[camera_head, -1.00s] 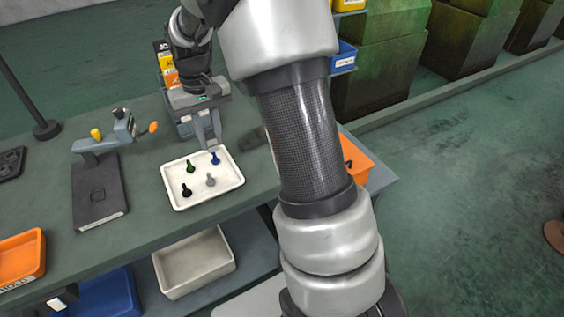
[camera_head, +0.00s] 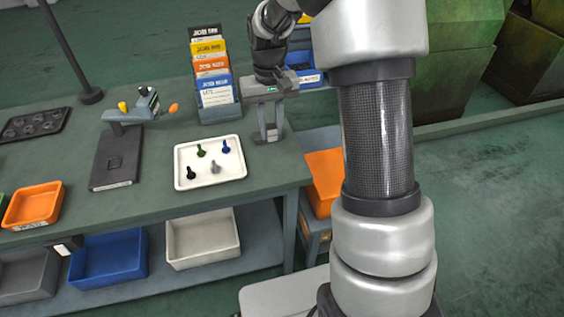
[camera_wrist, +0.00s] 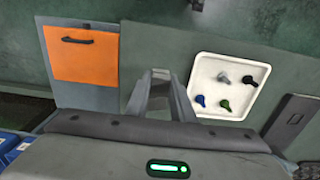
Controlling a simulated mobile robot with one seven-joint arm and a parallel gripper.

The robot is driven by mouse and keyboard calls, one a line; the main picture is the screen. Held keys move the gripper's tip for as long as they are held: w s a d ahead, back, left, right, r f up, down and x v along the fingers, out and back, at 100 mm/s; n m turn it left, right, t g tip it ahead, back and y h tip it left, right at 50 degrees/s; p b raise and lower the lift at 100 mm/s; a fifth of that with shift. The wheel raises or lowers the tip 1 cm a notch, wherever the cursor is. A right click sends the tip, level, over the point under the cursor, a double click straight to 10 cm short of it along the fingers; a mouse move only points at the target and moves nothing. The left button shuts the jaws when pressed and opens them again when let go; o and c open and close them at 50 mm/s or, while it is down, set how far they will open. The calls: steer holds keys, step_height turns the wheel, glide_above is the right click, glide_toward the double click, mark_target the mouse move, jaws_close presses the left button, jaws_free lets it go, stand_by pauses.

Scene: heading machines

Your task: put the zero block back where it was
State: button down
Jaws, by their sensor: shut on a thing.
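My gripper (camera_head: 271,137) is over the right end of the bench, just right of the white tray. In the wrist view its fingers (camera_wrist: 162,88) point down at the bench between the tray and an orange panel. It is shut on a small grey piece (camera_wrist: 159,97), taken to be the zero block; the fingers hide most of it and its shape is unclear. The grey measuring stand (camera_head: 117,155), with a yellow knob and an orange tip, stands left of the tray. No second block is clear on it.
The white tray (camera_head: 180,182) holds several pins: black, green, blue and grey. A card rack (camera_head: 222,112) stands behind it. An orange bin (camera_head: 33,205) and a dark pocketed tray (camera_head: 35,124) lie at left. An orange-topped box (camera_head: 325,180) stands beyond the bench's right end.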

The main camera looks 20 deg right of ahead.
step_height(320, 180, down, 10)
steer(key=shift+r, duration=0.1)
stand_by(0.4)
steer(key=shift+f+b, duration=0.2)
steer(key=shift+b, duration=0.15)
steer(key=c, duration=1.5)
jaws_free()
steer(key=shift+c, duration=0.2)
